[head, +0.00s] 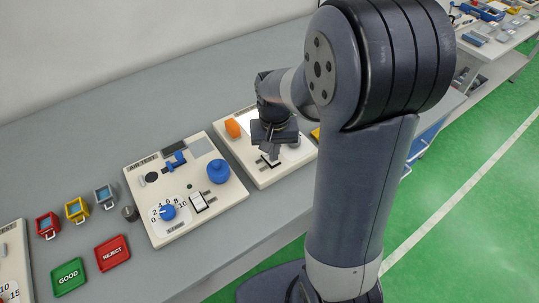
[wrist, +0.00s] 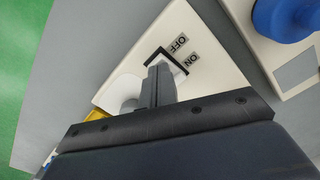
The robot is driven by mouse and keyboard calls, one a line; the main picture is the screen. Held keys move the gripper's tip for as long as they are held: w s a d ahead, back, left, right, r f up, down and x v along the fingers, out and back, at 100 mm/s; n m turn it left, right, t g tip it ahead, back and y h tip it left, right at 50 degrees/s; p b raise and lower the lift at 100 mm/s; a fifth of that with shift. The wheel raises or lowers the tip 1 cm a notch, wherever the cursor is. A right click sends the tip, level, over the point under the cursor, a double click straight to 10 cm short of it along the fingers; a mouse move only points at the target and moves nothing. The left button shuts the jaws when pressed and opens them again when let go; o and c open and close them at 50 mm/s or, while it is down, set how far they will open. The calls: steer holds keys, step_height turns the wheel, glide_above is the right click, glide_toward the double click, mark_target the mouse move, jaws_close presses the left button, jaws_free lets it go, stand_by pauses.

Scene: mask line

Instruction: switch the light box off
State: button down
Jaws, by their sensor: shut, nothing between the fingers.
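The light box (head: 257,174) is a cream panel on the bench in the head view, partly hidden by my arm. It also shows in the wrist view (wrist: 217,75). Its black-framed rocker switch (wrist: 178,60) sits beside the OFF label (wrist: 178,43) and ON label (wrist: 190,60). My gripper (head: 271,154) is shut and empty, pointing down at the switch. In the wrist view the closed fingertips (wrist: 160,68) overlap the switch and hide much of it. I cannot tell whether they touch it, nor which way the rocker is tipped.
The air test panel (head: 170,232), with a blue knob (head: 218,171), stands to the left. The bench behind is clear.

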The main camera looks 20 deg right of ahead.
steer(key=shift+f, duration=0.2)
steer(key=shift+r+p, duration=2.8)
steer(key=shift+r, duration=0.75)
steer(key=shift+f, duration=0.15)
step_height(320, 180, down, 7)
steer(key=b, duration=0.6)
steer(key=shift+r, duration=0.25)
